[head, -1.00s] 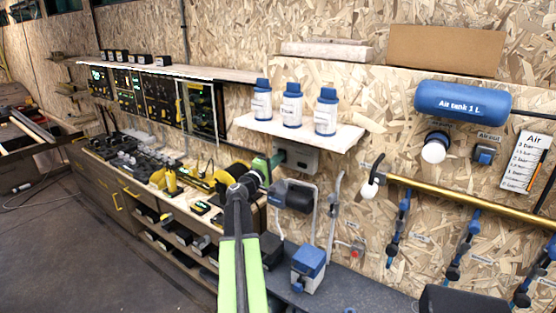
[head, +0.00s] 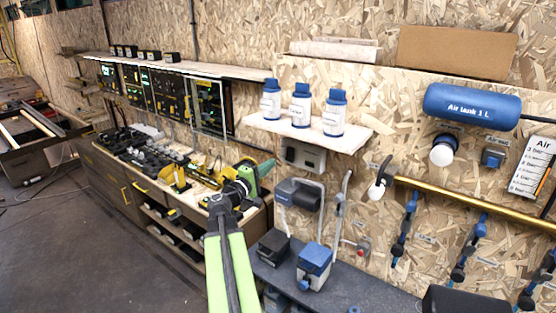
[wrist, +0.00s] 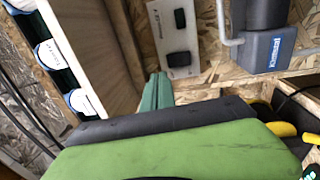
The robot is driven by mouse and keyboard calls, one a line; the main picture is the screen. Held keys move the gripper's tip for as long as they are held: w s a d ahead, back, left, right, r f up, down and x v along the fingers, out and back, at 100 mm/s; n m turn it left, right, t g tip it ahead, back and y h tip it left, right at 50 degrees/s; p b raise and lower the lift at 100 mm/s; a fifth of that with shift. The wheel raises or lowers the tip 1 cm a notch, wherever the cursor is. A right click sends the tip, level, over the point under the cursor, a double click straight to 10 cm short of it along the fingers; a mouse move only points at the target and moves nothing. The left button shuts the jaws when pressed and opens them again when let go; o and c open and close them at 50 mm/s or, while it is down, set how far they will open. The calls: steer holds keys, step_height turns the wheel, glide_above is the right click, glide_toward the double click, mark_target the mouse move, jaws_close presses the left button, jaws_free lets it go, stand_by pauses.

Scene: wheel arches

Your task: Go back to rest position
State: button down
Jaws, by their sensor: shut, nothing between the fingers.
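My arm reaches up from the bottom of the head view with light green and black links. My gripper (head: 264,168) is at its far end, with green fingers pointing right towards the wall. It is shut and empty, in front of the workbench and left of a grey switch box (head: 303,155). The fingers do not appear to touch the box. In the wrist view the closed green fingers (wrist: 157,91) stick up beyond a dark and green body, and the switch box (wrist: 174,40) is just past them, with two dark switches.
A shelf (head: 308,133) with three white, blue-capped bottles (head: 300,105) sits above right of my gripper. A blue air tank (head: 470,104) and a brass pipe (head: 470,204) are on the right wall. A cluttered workbench (head: 140,185) runs left. Open floor (head: 80,245) lies at left.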

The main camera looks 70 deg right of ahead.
steer(key=shift+w+a+r, duration=0.1)
steer(key=shift+w+a, duration=0.05)
steer(key=shift+a, duration=0.45)
steer(key=shift+w+a+r, duration=0.1)
steer(key=shift+w+a, duration=0.05)
steer(key=shift+a, duration=0.4)
steer(key=shift+w, duration=0.1)
